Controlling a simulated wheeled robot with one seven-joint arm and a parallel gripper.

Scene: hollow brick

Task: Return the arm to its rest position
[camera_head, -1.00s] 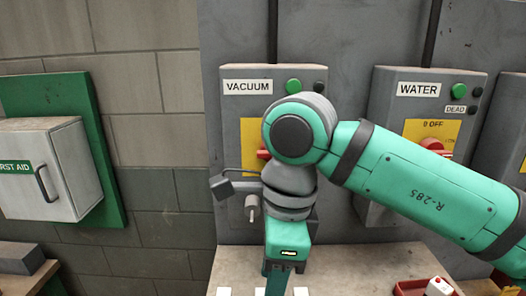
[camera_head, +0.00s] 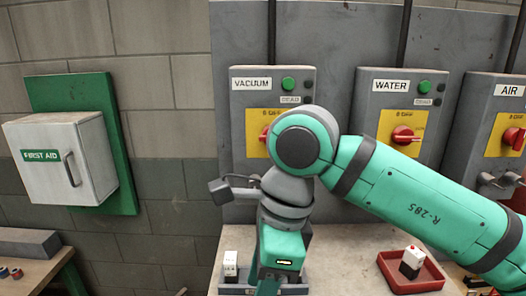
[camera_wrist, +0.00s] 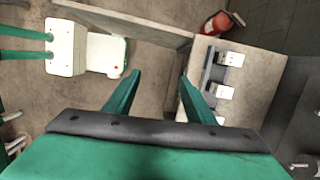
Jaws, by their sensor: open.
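My arm crosses the right and middle of the head view, with its elbow raised in front of the vacuum box (camera_head: 305,108) and its lower part hanging down over the table (camera_head: 345,250). My gripper is hidden behind or below the arm there. In the wrist view my gripper (camera_wrist: 159,76) shows two green fingers spread apart with nothing between them. Past the fingers are bare floor (camera_wrist: 150,92) and a table edge.
Pale blocks stand in a grey tray (camera_head: 236,290) on the table. A red tray (camera_head: 428,281) holds a white-and-dark block. A water box (camera_head: 372,112), air box (camera_head: 472,120) and first aid cabinet (camera_head: 30,175) are on the walls. A red extinguisher (camera_wrist: 217,24) stands on the floor.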

